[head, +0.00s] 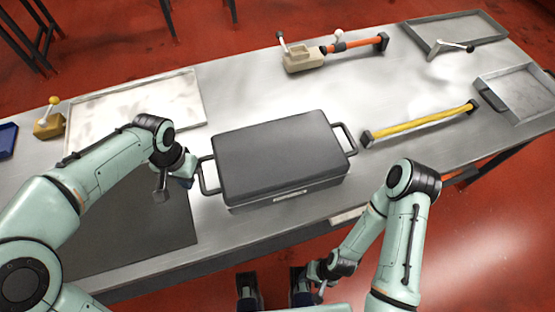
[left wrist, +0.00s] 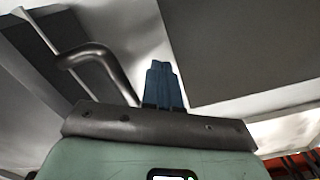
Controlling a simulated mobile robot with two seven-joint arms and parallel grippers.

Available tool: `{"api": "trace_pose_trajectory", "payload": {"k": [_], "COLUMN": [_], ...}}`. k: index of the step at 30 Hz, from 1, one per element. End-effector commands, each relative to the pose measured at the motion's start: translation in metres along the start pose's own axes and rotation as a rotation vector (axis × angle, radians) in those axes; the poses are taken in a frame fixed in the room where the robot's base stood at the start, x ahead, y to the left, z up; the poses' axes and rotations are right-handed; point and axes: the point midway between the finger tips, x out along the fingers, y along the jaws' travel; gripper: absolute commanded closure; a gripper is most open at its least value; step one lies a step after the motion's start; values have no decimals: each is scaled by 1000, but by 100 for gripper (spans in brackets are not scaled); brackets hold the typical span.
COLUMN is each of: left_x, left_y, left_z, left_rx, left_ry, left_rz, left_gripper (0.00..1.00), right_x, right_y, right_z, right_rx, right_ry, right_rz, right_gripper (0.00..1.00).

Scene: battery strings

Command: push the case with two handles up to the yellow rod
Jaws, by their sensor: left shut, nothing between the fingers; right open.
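The case (head: 278,155) is dark grey, flat-lidded and lies on the metal bench, with one handle at each end. The yellow rod (head: 420,122) lies to its right, with a gap between the rod's near end and the right handle (head: 345,138). My left gripper (head: 186,181) is just left of the left handle (head: 207,176). Its blue fingers (left wrist: 162,86) are shut and empty in the left wrist view, and a bent dark handle bar (left wrist: 95,58) shows beside them. Whether they touch the case is unclear. My right gripper (head: 275,298) is open, low at the bottom edge, away from the case.
A dark mat (head: 135,225) lies left of the case, with a pale tray (head: 190,85) behind it. An orange rod (head: 362,45) with a beige block (head: 302,60) lies at the back. Grey trays (head: 490,20) (head: 535,85) stand at the right. The bench between case and orange rod is clear.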

Motion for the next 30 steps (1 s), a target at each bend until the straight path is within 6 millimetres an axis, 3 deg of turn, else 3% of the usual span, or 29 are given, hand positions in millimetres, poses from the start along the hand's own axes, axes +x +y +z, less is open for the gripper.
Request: {"api": "trace_pose_trajectory", "payload": {"k": [30], "left_x": [0], "left_y": [12], "left_z": [-7], "left_rx": [2], "left_ry": [0], "left_rz": [1], "left_gripper": [100], "right_x": [-1], "right_y": [0], "right_z": [0], "right_rx": [0], "right_ry": [0], "right_rz": [0], "right_gripper": [48]}}
